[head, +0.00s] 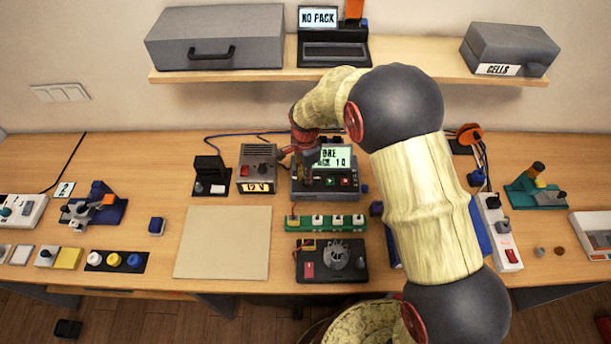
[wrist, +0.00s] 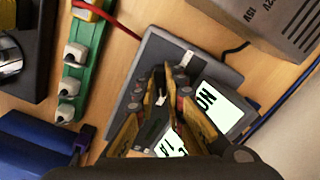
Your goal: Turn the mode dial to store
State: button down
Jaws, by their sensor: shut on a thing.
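The dark grey charger-like unit (head: 322,194) stands on the bench, with a pale lit screen (head: 338,154). My gripper (head: 307,172) points down onto the left part of the unit's face. In the wrist view, the fingers of my gripper (wrist: 168,84) are closed around the mode dial (wrist: 160,98), a small dark knob with a light mark. The dial is mostly hidden by the fingers, so its exact pointing is hard to tell. The unit's grey body (wrist: 158,52) surrounds it.
A grey power supply (head: 258,160) marked 12 V stands close left of the unit. A green strip with several connectors (head: 325,230) and a black fan box (head: 355,270) lie in front. A bare tan mat (head: 222,242) is at front left. A shelf (head: 400,72) runs above.

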jog(key=c, duration=1.8)
grip_release()
jog(key=shift+c, duration=0.2)
jog(key=shift+r, duration=0.1)
notch_tip(320, 180, up, 12)
